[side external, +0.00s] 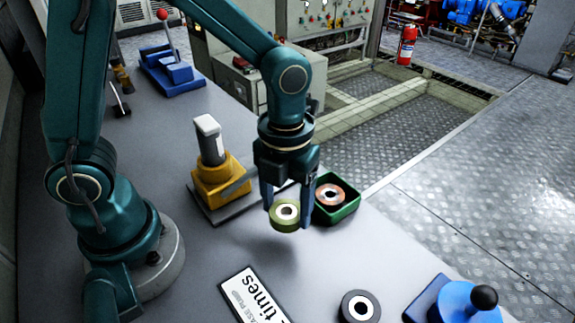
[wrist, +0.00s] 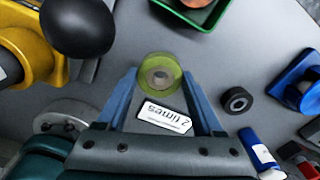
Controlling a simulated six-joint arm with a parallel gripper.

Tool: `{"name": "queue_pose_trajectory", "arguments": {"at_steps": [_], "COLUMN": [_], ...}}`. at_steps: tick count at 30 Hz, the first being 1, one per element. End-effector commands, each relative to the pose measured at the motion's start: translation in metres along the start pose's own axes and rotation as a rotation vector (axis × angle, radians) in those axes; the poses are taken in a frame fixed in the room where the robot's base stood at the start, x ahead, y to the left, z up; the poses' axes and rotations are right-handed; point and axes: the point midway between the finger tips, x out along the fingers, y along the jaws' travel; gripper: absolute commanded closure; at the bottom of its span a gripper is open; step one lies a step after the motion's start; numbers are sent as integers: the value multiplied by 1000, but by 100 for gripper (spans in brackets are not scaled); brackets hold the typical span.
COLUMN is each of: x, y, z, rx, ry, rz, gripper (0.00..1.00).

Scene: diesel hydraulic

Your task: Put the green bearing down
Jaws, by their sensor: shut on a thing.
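The green bearing (side external: 285,216) is a yellow-green ring with a pale inner ring and a dark centre. My gripper (side external: 287,207) is shut on it, with one finger on each side, and holds it above the grey table. In the wrist view the green bearing (wrist: 160,74) sits between the tips of my two blue fingers (wrist: 160,82). The table surface beneath it is bare in the side external view.
A green tray (side external: 339,212) holding a red-brown bearing (side external: 330,194) stands just right of my gripper. A yellow device (side external: 221,180) stands left. A dark bearing (side external: 359,307), a white label plate (side external: 255,297) and a blue device (side external: 455,303) are nearer the front.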

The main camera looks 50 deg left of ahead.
Motion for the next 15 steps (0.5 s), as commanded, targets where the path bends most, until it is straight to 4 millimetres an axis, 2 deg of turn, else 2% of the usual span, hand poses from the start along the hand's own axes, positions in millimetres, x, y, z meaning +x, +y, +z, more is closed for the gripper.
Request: {"name": "queue_pose_trajectory", "arguments": {"at_steps": [9, 15], "x": [40, 44], "y": [1, 0], "z": [-1, 0], "rx": [0, 0], "ry": [4, 0], "rz": [3, 0], "gripper": [100, 100]}}
